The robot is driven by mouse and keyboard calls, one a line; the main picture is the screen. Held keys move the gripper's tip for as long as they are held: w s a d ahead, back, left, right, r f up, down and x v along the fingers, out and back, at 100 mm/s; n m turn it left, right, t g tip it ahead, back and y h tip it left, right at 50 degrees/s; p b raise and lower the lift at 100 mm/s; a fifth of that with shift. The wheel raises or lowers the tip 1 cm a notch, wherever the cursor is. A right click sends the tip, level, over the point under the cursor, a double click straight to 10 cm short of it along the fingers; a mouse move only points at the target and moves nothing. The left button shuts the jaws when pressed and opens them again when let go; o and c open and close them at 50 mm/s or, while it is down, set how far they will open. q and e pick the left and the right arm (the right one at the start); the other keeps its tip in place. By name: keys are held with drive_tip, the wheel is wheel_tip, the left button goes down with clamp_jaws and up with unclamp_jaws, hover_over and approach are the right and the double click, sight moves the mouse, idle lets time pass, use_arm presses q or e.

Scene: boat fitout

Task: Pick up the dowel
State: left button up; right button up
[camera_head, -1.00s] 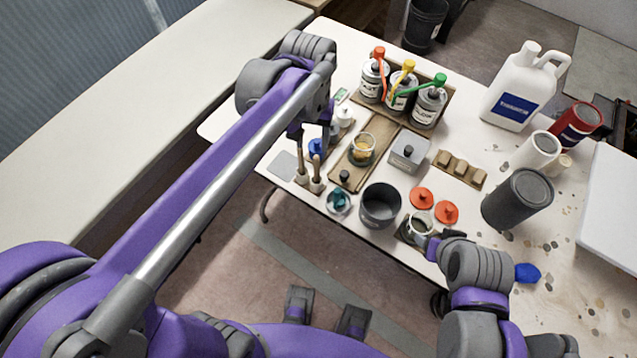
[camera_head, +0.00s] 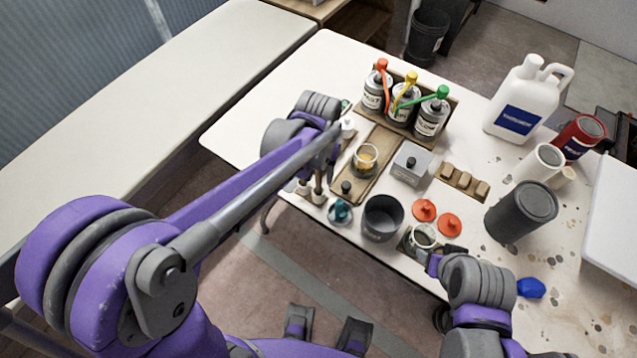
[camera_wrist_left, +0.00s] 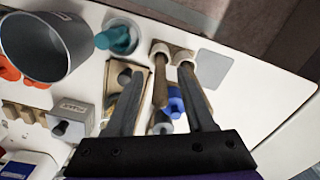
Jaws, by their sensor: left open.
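Two brown wooden sticks stand in white cups on a small board. In the left wrist view one stick (camera_wrist_left: 160,88) shows between the two fingers of my left gripper (camera_wrist_left: 157,72), apart from both. The other stick (camera_wrist_left: 198,98) is beside the right finger, partly covered by it. I cannot tell which stick is the dowel. My left gripper is open and empty.
A dark grey pot (camera_head: 382,218) and a teal-topped jar (camera_head: 340,212) stand close to the sticks. A blue-capped item (camera_wrist_left: 175,100) is near the fingers. A bottle rack (camera_head: 452,112), grey box (camera_head: 410,162) and orange lids (camera_head: 449,224) crowd the table.

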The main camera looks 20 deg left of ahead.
use_arm(q)
clamp_jaws()
idle(0.5)
